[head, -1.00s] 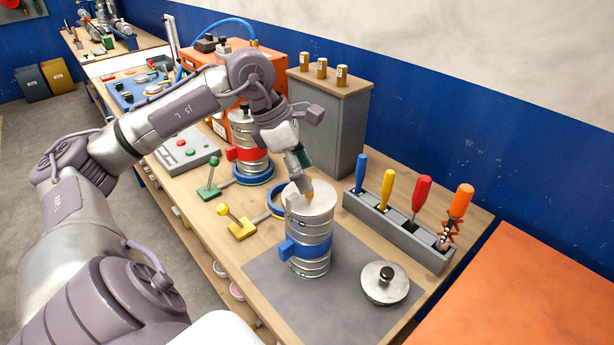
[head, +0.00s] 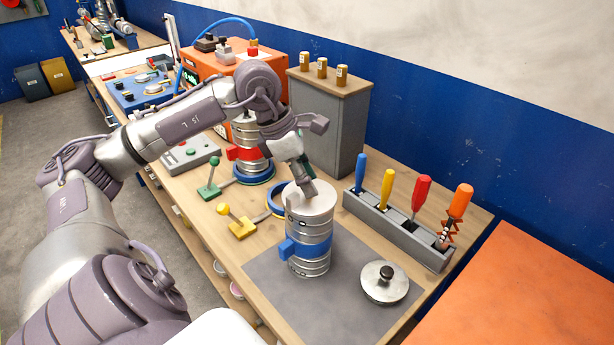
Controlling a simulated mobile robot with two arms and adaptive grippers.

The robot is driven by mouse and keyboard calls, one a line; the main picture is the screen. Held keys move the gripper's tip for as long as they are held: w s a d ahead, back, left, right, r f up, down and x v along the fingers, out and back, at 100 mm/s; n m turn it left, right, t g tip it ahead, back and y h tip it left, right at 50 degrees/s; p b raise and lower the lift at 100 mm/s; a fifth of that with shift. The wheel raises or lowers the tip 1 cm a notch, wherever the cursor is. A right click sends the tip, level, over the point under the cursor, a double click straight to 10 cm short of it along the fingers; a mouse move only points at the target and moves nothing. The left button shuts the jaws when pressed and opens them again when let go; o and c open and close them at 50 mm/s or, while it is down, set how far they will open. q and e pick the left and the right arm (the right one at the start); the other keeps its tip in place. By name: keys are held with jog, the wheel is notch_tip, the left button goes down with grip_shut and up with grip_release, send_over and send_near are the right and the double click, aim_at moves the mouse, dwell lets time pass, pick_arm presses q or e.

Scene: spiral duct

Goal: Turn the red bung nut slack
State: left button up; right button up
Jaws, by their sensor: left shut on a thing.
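My left gripper (head: 307,190) points down at the top of a silver canister (head: 309,258) with a blue band, on the grey mat. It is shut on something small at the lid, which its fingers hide. A second silver canister with a red band (head: 247,153) stands behind, partly hidden by my arm. A small red fitting (head: 252,51) sits under the blue hose's end on the orange box. I cannot tell for sure which red part is the bung nut. My right gripper is not in view.
A grey rack (head: 398,232) with several coloured-handled tools stands right of the canister. A round metal lid (head: 384,283) lies on the mat (head: 335,318). A grey cabinet (head: 340,135) stands behind the gripper. Green (head: 209,190) and yellow (head: 237,224) levers stand to the left.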

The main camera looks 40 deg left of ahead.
pick_arm(q)
jog(key=shift+f+n+t+b, duration=0.2)
jog(key=shift+n+t+b, duration=0.1)
jog(key=shift+n+b, duration=0.55)
jog(key=shift+s+d+r+n+y, duration=0.1)
jog(key=shift+r+n+y, duration=0.1)
jog(key=shift+n+y, duration=0.65)
jog(key=shift+n+t, duration=0.3)
jog(key=shift+n, duration=0.4)
jog(key=o, duration=1.2)
jog(key=shift+c, duration=0.2)
jog(key=shift+r, duration=0.25)
jog(key=v, duration=1.1)
jog(key=shift+r, duration=0.25)
jog(key=shift+s, duration=0.1)
